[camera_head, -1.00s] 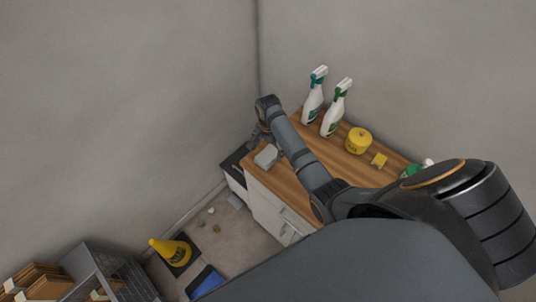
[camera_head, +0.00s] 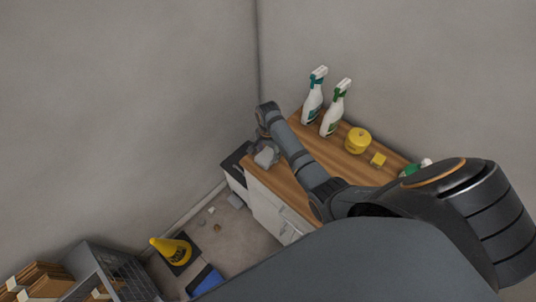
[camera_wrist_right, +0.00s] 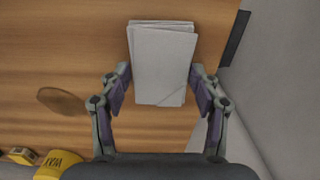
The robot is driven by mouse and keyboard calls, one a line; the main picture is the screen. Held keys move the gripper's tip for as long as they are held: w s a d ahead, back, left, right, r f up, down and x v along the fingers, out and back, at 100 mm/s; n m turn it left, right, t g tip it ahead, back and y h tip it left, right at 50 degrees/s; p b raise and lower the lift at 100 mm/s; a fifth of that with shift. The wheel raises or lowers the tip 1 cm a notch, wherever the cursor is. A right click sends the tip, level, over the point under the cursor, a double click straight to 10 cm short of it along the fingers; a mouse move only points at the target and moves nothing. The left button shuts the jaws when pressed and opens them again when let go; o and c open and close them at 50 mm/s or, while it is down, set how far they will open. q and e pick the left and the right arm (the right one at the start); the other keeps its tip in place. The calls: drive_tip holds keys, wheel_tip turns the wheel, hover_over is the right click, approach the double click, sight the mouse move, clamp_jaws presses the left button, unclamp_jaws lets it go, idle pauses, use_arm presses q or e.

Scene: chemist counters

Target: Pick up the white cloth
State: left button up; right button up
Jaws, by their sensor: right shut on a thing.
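The white cloth (camera_head: 266,157), a folded pale grey-white stack, is at the left end of the wooden counter top (camera_head: 292,178) in the head view. My right gripper (camera_head: 261,143) is at the cloth, partly hidden behind my arm. In the right wrist view the cloth (camera_wrist_right: 162,55) lies between the two fingers of my right gripper (camera_wrist_right: 161,88), which are shut on its long sides. I cannot tell whether it is lifted off the wood. My left gripper is not in view.
Two spray bottles (camera_head: 313,103) (camera_head: 333,115), a yellow tub (camera_head: 357,141) and a yellow block (camera_head: 378,160) stand farther right on the counter. Walls close in behind and at the left. A yellow cone (camera_head: 171,251) and a wire rack (camera_head: 113,268) stand below.

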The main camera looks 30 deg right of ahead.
sight(268, 154)
drive_tip(key=shift+r, duration=0.3)
wheel_tip(268, 154, up, 9)
drive_tip(key=b, duration=0.1)
drive_tip(key=shift+r+b, duration=0.15)
drive_tip(key=shift+b, duration=0.25)
drive_tip(key=o, duration=0.3)
drive_tip(key=c, duration=0.3)
